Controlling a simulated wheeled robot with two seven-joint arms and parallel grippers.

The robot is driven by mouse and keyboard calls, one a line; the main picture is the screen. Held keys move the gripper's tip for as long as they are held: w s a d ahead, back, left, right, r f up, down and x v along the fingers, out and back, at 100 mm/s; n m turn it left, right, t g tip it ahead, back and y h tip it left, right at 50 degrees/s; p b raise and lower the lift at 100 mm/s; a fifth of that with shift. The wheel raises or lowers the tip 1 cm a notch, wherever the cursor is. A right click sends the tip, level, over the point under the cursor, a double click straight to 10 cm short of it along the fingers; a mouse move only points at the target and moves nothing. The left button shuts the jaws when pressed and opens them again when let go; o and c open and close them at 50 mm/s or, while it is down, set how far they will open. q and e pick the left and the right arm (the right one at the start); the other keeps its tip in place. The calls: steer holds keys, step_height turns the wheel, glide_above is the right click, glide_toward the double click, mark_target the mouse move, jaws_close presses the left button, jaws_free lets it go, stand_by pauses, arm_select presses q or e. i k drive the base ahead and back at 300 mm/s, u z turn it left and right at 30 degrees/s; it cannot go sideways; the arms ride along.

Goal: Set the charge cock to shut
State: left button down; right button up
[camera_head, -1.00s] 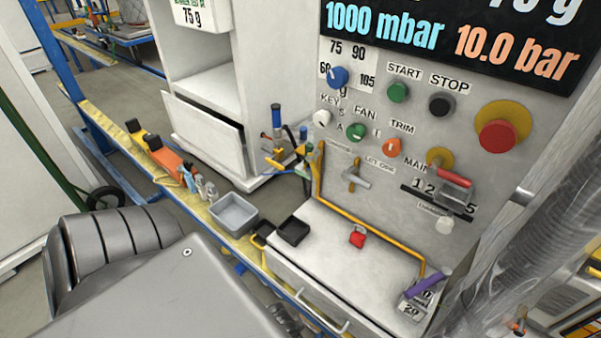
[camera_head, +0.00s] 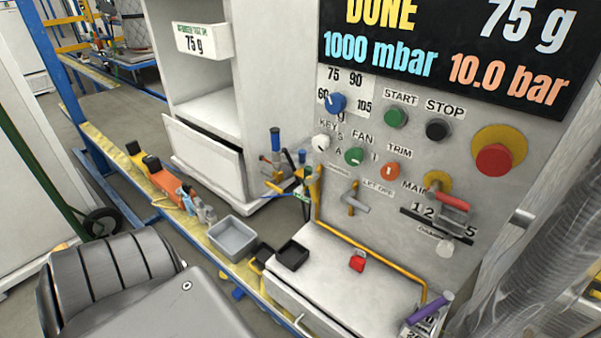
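The control panel (camera_head: 400,215) carries a brass valve with a grey lever (camera_head: 358,207), under small labels, one of which seems to read "LET OFF". A group of small valves with blue, black, orange, yellow and green handles (camera_head: 290,170) sits at the panel's left edge. A purple handle (camera_head: 430,307) lies tilted at the panel's lower right, on a yellow pipe. I cannot read which of these is the charge cock, nor its setting. Neither of my grippers shows.
The display (camera_head: 440,45) reads DONE, 75 g, 1000 mbar, 10.0 bar. Below are a red-handled main switch (camera_head: 450,203) and red stop button (camera_head: 494,158). A small red object (camera_head: 357,262) and black tray (camera_head: 292,255) rest on the shelf; a grey bin (camera_head: 232,238) stands left.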

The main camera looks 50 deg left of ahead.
mark_target(309, 180)
steer(key=z, duration=1.45)
steer(key=k, duration=0.8)
steer(key=u, duration=1.7)
steer(key=i, duration=0.1)
steer(key=z, duration=0.1)
